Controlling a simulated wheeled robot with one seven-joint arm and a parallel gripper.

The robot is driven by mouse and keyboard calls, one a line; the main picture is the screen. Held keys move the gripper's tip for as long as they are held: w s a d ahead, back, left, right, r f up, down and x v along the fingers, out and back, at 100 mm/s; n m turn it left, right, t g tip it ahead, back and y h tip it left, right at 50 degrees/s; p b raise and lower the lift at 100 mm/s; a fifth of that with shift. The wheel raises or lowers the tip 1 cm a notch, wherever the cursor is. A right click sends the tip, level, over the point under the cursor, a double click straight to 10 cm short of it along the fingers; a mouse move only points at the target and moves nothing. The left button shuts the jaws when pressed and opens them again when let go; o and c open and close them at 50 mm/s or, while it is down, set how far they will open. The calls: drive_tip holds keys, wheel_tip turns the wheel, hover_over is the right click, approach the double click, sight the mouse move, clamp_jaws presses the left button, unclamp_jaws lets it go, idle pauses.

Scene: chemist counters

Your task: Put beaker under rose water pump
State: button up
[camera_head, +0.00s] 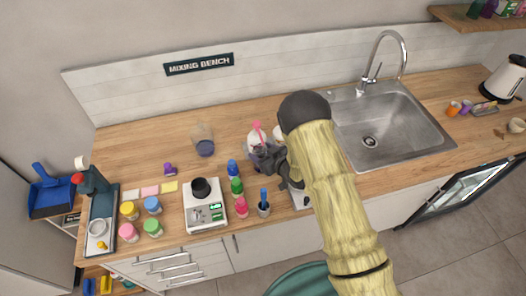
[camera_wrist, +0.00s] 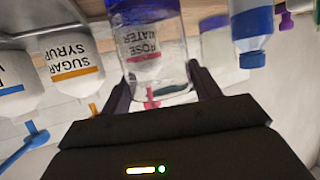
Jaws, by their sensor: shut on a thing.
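My gripper (camera_head: 270,160) is shut on a clear glass beaker (camera_wrist: 170,45) with purple-blue liquid in its base. The wrist view is upside down, so the beaker's base is at the top. The white rose water bottle (camera_head: 255,138) with its pink pump (camera_head: 257,127) stands behind the gripper in the head view. Its label shows through the beaker's glass in the wrist view, and the pink nozzle tip (camera_wrist: 151,98) appears near the beaker's rim. I cannot tell whether the nozzle is over the beaker's mouth. My arm and gripper hide much of the beaker in the head view.
A sugar syrup bottle (camera_wrist: 75,62) with an orange nozzle stands beside the rose water. A second beaker (camera_head: 204,143) with blue liquid stands left. Small bottles (camera_head: 236,187) and a scale (camera_head: 205,213) are near the front. The sink (camera_head: 385,125) lies right.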

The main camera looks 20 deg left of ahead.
drive_tip(key=shift+f, duration=0.15)
drive_tip(key=o, duration=1.2)
drive_tip(key=shift+c, duration=0.2)
drive_tip(key=shift+r, duration=0.2)
drive_tip(key=shift+s+d, duration=0.2)
drive_tip(key=shift+d, duration=0.15)
drive_tip(key=b+v, duration=0.3)
drive_tip(key=v, duration=0.8)
drive_tip(key=shift+r+b, duration=0.2)
drive_tip(key=shift+b, duration=0.2)
